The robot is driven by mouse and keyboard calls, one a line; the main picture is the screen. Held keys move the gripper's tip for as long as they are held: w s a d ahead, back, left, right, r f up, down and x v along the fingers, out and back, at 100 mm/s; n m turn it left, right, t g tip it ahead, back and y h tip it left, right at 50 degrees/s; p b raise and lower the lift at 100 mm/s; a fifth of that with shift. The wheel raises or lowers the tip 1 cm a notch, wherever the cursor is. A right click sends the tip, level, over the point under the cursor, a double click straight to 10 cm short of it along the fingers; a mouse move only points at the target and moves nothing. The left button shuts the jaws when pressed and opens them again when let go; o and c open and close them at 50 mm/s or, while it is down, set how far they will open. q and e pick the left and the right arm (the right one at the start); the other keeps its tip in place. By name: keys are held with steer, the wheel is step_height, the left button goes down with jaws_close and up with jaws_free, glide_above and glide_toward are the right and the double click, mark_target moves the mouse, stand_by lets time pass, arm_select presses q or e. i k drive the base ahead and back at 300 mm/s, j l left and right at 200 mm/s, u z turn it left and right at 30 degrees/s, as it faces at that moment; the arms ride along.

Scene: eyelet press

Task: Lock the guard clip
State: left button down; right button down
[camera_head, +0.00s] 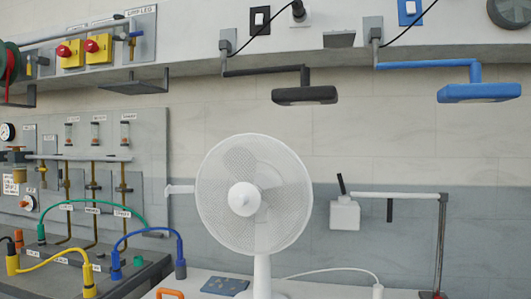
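No part marked as a guard clip can be made out. A white fan (243,197) with a round wire guard stands on the white table in the middle. A small white bar (180,189) shows at the left edge of the guard; I cannot tell whether it is joined to it or what it is. Neither of my grippers is in view.
A panel with hoses and valves (148,177) stands at left, above a dark bench (131,274). A white box on a post arm (345,214) stands at right. A blue board (225,285) and an orange handle (169,293) lie near the front edge. Lamps (304,95) hang above.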

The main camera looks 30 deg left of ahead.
mark_target(188, 188)
steer(key=j+z, duration=0.1)
steer(key=j, duration=0.35)
steer(key=k+j+z, duration=0.15)
steer(key=j, duration=0.3)
steer(key=j+z, duration=0.1)
steer(key=j, duration=0.35)
steer(key=k+j+z, duration=0.15)
steer(key=j, duration=0.3)
steer(key=k+j+z, duration=0.1)
steer(key=j, duration=0.3)
steer(key=k+j+z, duration=0.15)
steer(key=j, duration=0.25)
